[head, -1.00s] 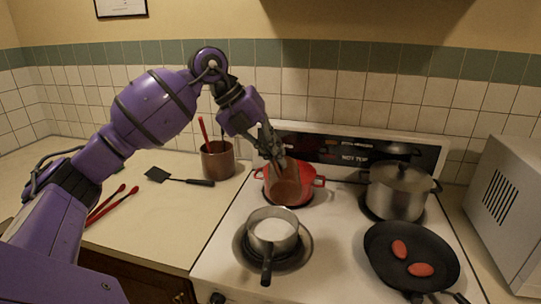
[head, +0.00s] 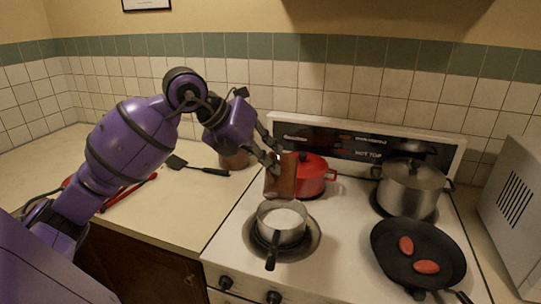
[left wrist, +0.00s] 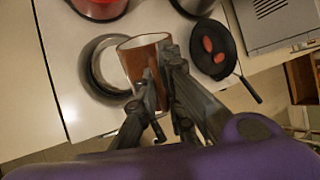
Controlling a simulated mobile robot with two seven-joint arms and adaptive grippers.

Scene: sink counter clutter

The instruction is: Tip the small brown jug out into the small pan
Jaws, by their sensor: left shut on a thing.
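The small brown jug (head: 281,178) is held in my left gripper (head: 274,160), above the stove and just behind the small pan. The jug looks close to upright. The small pan (head: 281,226) is a metal saucepan with a dark handle on the front left burner, with pale contents. In the left wrist view the small pan (left wrist: 97,62) is partly hidden behind the jug. My right gripper is not in view.
A red pot (head: 313,176) stands behind the jug on the back left burner. A steel pot (head: 411,187) with a lid is at the back right. A black frying pan (head: 393,268) with two red pieces is at front right. A black spatula (head: 199,167) lies on the left counter.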

